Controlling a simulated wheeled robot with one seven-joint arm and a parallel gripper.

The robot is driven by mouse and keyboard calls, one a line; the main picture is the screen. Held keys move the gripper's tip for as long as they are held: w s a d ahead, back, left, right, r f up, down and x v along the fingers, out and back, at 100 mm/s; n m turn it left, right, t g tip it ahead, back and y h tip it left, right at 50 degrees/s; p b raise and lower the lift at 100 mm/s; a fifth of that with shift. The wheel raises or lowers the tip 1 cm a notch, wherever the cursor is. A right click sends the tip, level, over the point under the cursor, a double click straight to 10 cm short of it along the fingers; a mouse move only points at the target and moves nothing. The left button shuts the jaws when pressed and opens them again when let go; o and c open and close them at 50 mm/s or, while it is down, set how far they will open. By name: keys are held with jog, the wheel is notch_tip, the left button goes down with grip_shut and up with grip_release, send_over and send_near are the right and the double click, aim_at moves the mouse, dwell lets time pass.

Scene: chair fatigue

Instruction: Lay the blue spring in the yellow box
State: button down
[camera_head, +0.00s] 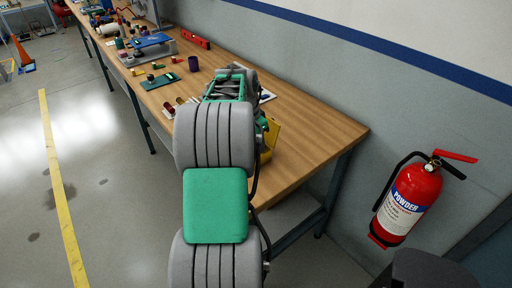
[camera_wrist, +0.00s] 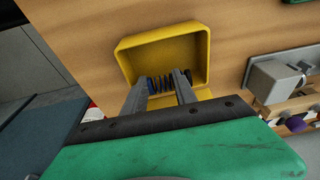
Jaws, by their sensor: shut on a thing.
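The yellow box (camera_wrist: 198,38) shows in the wrist view as an open, shallow box on the wooden bench. In the head view a bit of the yellow box (camera_head: 270,137) shows to the right of my arm, which hides the rest. The blue spring (camera_wrist: 161,83) is dark blue and lies crosswise between my fingertips. My gripper (camera_wrist: 160,84) is shut on the spring, with the fingertips over the near part of the box. I cannot tell whether the spring touches the box floor.
The wooden bench (camera_head: 310,130) is bare right of the box. A grey clamp-like device (camera_wrist: 272,78) and small parts stand right of the box in the wrist view. A dark blue cup (camera_head: 193,63) and a green board (camera_head: 160,81) lie farther back. A fire extinguisher (camera_head: 410,200) hangs at right.

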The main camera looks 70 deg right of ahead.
jog(key=shift+a+x, duration=0.15)
jog(key=shift+x, duration=0.55)
jog(key=shift+a+x, duration=0.1)
jog(key=shift+x, duration=0.55)
jog(key=c, duration=1.3)
grip_release()
jog(key=shift+w+f, duration=0.1)
jog(key=shift+o, duration=0.2)
jog(key=v, duration=1.2)
jog(key=w+a+r+n+t, duration=0.1)
jog(key=w+a+n, duration=0.6)
jog(key=w+a, duration=0.45)
jog(key=w+a+f+n+t, duration=0.1)
jog(key=w+a+n+t, duration=0.15)
jog(key=a+n, duration=1.25)
jog(key=s+a+f+y, duration=0.1)
jog(key=s+a+f, duration=0.1)
jog(key=a, duration=0.8)
jog(key=s+a+f+n+y, duration=0.1)
jog(key=a+f, duration=0.2)
jog(key=a, duration=0.8)
jog(key=shift+s+a+n+t, duration=0.15)
jog(key=shift+s+n+t, duration=0.15)
jog(key=shift+s+t, duration=0.15)
